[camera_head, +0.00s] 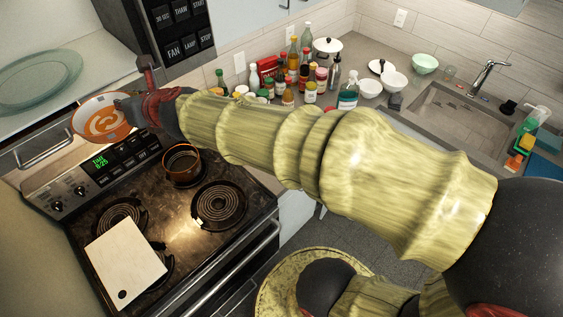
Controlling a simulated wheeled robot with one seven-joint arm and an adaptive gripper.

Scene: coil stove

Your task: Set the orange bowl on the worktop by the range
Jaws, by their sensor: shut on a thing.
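The orange bowl (88,117), orange with a pale rim and pattern, is at the left in the head view. It is up above the back panel of the range (120,162). My gripper (130,108) is shut on its right side; the fingertips are partly hidden by the bowl and my wrist. The grey worktop (412,90) runs to the right of the range, and my arm hides part of its near side.
A copper-coloured pot (182,177) stands on a rear burner and a white board (126,262) lies on the front left. Several bottles and jars (290,75) crowd the worktop. White bowls (394,82) stand before the sink (465,118). A microwave (165,30) hangs above.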

